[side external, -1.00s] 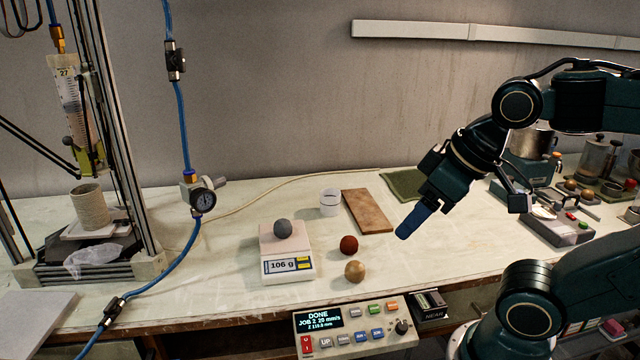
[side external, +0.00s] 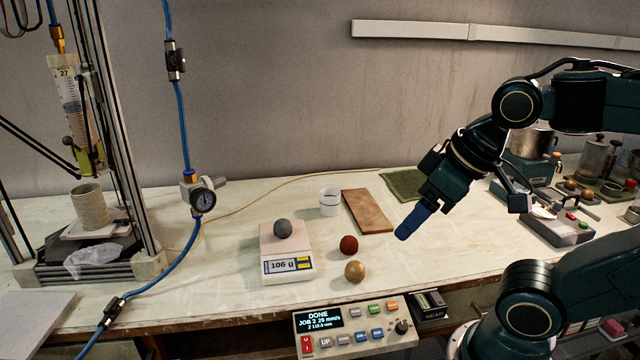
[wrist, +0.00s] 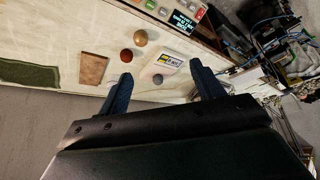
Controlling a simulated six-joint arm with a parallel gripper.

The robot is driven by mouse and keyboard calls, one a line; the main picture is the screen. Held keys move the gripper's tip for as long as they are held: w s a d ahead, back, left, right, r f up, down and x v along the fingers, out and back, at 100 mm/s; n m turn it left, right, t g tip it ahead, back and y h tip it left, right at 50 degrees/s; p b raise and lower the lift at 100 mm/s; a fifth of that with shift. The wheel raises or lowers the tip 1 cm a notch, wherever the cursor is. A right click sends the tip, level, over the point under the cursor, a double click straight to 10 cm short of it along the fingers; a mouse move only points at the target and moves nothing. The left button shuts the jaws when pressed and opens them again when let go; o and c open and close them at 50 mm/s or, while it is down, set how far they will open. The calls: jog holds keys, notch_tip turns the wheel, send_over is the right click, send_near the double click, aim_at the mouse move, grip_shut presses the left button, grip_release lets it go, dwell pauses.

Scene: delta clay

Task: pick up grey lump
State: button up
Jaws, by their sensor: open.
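The grey lump (side external: 283,228) is a round ball resting on the pan of a white scale (side external: 288,266) whose display reads 106 g. In the wrist view the grey lump (wrist: 158,79) shows between the blue fingertips, farther off. My gripper (side external: 408,232) has blue fingers and hangs above the table, to the right of the scale and apart from the lump. In the wrist view my gripper (wrist: 160,80) has its two fingers spread with nothing between them. In the side view the fingers overlap.
A red-brown ball (side external: 349,244) and a tan ball (side external: 355,271) lie right of the scale. Behind are a white cup (side external: 330,202), a brown board (side external: 367,211) and a green cloth (side external: 403,184). A control box (side external: 355,328) is at the front edge. A blue hose (side external: 183,120) hangs left.

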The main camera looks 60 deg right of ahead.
jog(key=shift+w+r, duration=0.1)
jog(key=w+r+m+g, duration=0.1)
jog(key=w+r+m, duration=0.25)
jog(key=w, duration=0.35)
jog(key=m+g, duration=0.4)
jog(key=m, duration=1)
send_over(282, 220)
notch_tip(282, 220, down, 6)
jog(key=f, duration=0.1)
jog(key=shift+w+m+g, duration=0.15)
jog(key=shift+m+g, duration=0.1)
jog(key=shift+g, duration=0.05)
jog(key=shift+f, duration=4.35)
